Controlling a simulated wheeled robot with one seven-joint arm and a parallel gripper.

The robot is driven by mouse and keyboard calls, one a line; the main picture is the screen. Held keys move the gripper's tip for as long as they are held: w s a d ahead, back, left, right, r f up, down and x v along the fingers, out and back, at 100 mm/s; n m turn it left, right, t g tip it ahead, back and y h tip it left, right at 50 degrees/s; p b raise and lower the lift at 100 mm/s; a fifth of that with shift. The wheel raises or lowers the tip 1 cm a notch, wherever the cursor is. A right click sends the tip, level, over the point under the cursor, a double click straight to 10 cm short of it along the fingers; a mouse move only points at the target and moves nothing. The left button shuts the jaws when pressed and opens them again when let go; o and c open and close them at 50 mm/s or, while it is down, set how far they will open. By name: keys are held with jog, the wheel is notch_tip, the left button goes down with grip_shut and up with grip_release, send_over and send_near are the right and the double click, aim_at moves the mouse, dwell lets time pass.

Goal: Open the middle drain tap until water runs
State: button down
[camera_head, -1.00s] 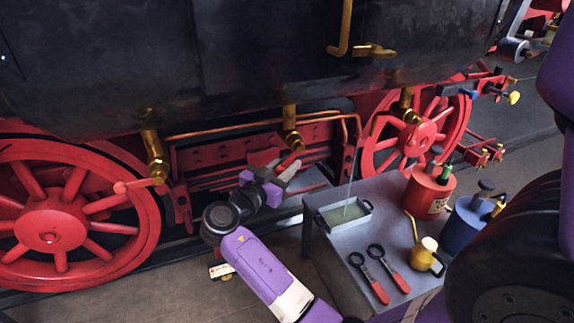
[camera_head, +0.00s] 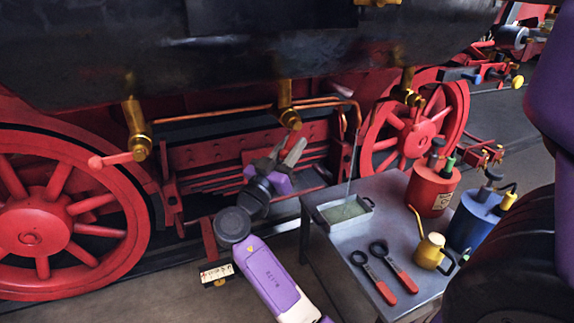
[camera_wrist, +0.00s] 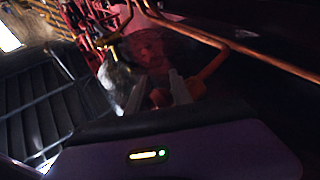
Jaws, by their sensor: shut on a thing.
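The middle drain tap (camera_head: 286,98) is a brass tap hanging under the dark boiler side, between the two red wheels. A short bit of its red lever (camera_head: 292,125) shows at its lower end. My gripper (camera_head: 290,148) is just below the tap, its grey fingers pointing up, shut on the lever, most of which they hide. I see no water below the tap, but my gripper covers part of that space.
The left tap (camera_head: 135,128) has a red lever pointing left; another tap (camera_head: 408,88) is at right. A grey table (camera_head: 345,240) at right holds a tray (camera_head: 322,218), two wrenches, a yellow oil can (camera_head: 430,252), and red and blue cans. A copper pipe runs behind the middle tap.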

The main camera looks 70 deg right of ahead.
jog(key=n+h+b, duration=0.1)
jog(key=b, duration=0.2)
jog(key=s+d+n+t+h+b, duration=0.1)
jog(key=b, duration=0.2)
jog(key=n+t+h+b, duration=0.1)
jog(key=n+b, duration=0.1)
jog(key=b, duration=0.1)
jog(key=shift+s+d+h, duration=0.2)
jog(key=shift+s+h, duration=0.15)
jog(key=shift+h, duration=0.05)
jog(key=shift+r+n+t+b, duration=0.2)
jog(key=shift+n+t+b, duration=0.1)
jog(key=c, duration=1.1)
grip_release()
jog(key=shift+c, duration=0.2)
jog(key=b+v, duration=0.1)
jog(key=v, duration=0.6)
jog(key=shift+a+f, duration=0.3)
